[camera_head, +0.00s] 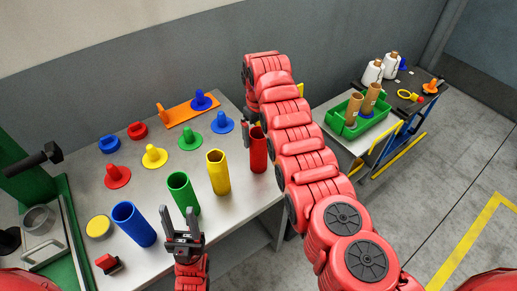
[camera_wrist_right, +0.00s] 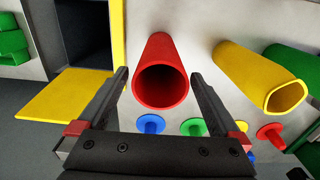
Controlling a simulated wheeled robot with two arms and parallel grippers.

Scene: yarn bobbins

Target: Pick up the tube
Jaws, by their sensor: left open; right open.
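A red tube (camera_head: 258,150) stands upright at the table's right side, partly hidden behind my right arm. In the right wrist view the red tube (camera_wrist_right: 160,75) lies between the fingers of my open right gripper (camera_wrist_right: 159,77), its hollow end facing the camera. I cannot tell whether the fingers touch it. A yellow tube (camera_head: 218,173), a green tube (camera_head: 184,194) and a blue tube (camera_head: 133,224) stand in a row to the left. My left gripper (camera_head: 183,238) is open and empty, in front of the green tube.
Several coloured pegs and rings stand at the back of the grey table, with an orange piece (camera_head: 184,112) behind them. A green crate (camera_head: 350,127) with cardboard tubes sits on a cart at right. A green machine (camera_head: 30,185) stands at left.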

